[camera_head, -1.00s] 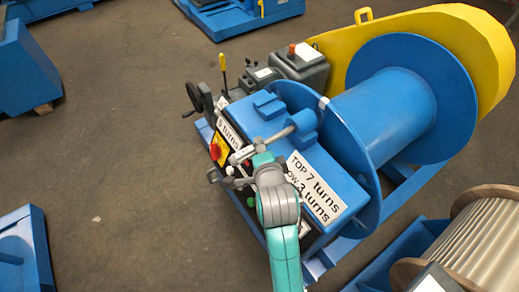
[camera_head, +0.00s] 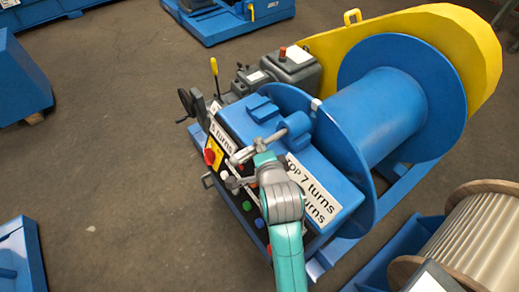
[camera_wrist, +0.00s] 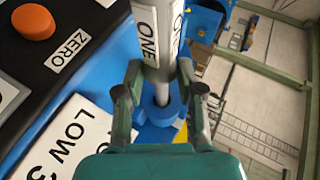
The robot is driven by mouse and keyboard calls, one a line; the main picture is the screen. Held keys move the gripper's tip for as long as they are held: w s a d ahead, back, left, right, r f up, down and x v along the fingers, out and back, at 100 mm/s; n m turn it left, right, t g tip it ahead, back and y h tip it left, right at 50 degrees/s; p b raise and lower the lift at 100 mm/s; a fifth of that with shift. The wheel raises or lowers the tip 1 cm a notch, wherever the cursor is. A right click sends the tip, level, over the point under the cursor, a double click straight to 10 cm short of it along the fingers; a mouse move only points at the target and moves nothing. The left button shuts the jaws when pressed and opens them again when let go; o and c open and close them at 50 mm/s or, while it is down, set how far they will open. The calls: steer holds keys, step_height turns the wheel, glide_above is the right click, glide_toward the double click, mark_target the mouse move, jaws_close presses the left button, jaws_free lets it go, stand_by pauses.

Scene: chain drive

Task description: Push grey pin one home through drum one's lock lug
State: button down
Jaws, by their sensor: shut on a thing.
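Grey pin one (camera_wrist: 150,45), labelled ONE, runs between my gripper's fingers in the wrist view. My gripper (camera_wrist: 160,95) is shut on it. Its lower end meets the round blue lock lug (camera_wrist: 160,116), in line with the lug's bore; how deep it sits is hidden by the fingers. In the head view the grey pin (camera_head: 272,140) slants up right from my gripper (camera_head: 246,165) to the blue lug (camera_head: 297,127) on the winch housing. Drum one (camera_head: 375,115), blue with wide flanges, lies just beyond the lug.
A control panel with coloured buttons (camera_head: 248,205) and a hand wheel (camera_head: 187,103) are beside my arm. A turns label (camera_head: 318,190) lies on the housing. A cable reel (camera_head: 470,245) stands at lower right. The floor at left (camera_head: 110,140) is clear.

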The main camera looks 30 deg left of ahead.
mark_target(248, 156)
steer(key=shift+w+d, duration=0.4)
steer(key=shift+w, duration=0.6)
steer(key=shift+w+d, duration=0.45)
steer(key=shift+w, duration=0.6)
steer(key=shift+w+d, duration=0.4)
steer(key=shift+w, duration=0.6)
steer(key=shift+s, duration=0.15)
steer(key=shift+s+a, duration=0.7)
steer(key=shift+s, duration=0.9)
steer(key=shift+s+a, duration=0.7)
steer(key=shift+s, duration=0.95)
steer(key=shift+s+a, duration=0.7)
steer(key=shift+s, duration=0.9)
